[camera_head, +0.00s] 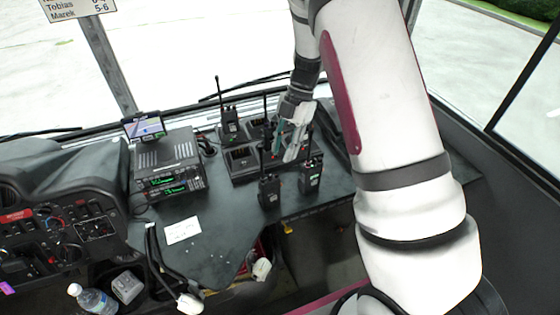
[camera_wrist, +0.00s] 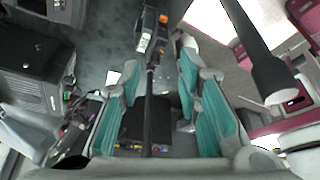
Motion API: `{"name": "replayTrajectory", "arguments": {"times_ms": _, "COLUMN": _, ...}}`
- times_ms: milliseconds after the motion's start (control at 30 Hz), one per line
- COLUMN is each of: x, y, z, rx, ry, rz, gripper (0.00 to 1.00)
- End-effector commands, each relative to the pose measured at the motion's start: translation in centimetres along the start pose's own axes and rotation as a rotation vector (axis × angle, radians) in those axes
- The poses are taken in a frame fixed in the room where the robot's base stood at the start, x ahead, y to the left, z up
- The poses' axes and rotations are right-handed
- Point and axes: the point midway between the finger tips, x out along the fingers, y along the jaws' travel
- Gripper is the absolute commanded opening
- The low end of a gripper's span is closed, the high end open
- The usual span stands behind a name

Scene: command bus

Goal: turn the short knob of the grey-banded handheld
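Several black handhelds with antennas are in the head view: one stands at the back left (camera_head: 229,123), one at the front (camera_head: 269,191), and one at the front right (camera_head: 311,177). I cannot tell which has the grey band, and no short knob can be made out. My gripper (camera_head: 292,147) is above the chargers, partly in front of the handhelds. In the wrist view, its teal-padded fingers (camera_wrist: 167,108) are apart, with a thin dark upright shape, perhaps an antenna, between them in the picture. I see no clear contact.
A dark charger (camera_head: 240,160) sits on the dashboard. A radio unit (camera_head: 171,168) with a small screen (camera_head: 144,127) on top stands to the left. A white paper (camera_head: 183,230) lies on the bare dashboard in front. A bottle (camera_head: 92,299) is at lower left. The windscreen is behind.

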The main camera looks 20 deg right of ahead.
Motion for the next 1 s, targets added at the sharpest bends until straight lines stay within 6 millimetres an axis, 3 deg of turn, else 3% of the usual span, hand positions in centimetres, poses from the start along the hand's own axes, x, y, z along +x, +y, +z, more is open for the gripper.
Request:
{"name": "replayTrajectory", "arguments": {"times_ms": 100, "x": -2.4, "y": 0.1, "z": 0.0, "rx": -0.001, "ry": -0.002, "rz": 0.003, "gripper": 0.32}}
{"name": "replayTrajectory", "arguments": {"times_ms": 300, "x": -4.9, "y": 0.1, "z": 0.0, "rx": 0.000, "ry": -0.001, "rz": 0.002, "gripper": 0.32}}
{"name": "replayTrajectory", "arguments": {"times_ms": 767, "x": -5.6, "y": 0.1, "z": 0.0, "rx": 0.002, "ry": -0.001, "rz": 0.004, "gripper": 0.32}}
{"name": "replayTrajectory", "arguments": {"times_ms": 867, "x": -5.6, "y": 1.1, "z": -0.2, "rx": 0.020, "ry": -0.009, "rz": 0.044, "gripper": 0.32}}
{"name": "replayTrajectory", "arguments": {"times_ms": 1000, "x": -6.3, "y": 5.4, "z": -0.8, "rx": 0.112, "ry": -0.041, "rz": 0.221, "gripper": 0.32}}
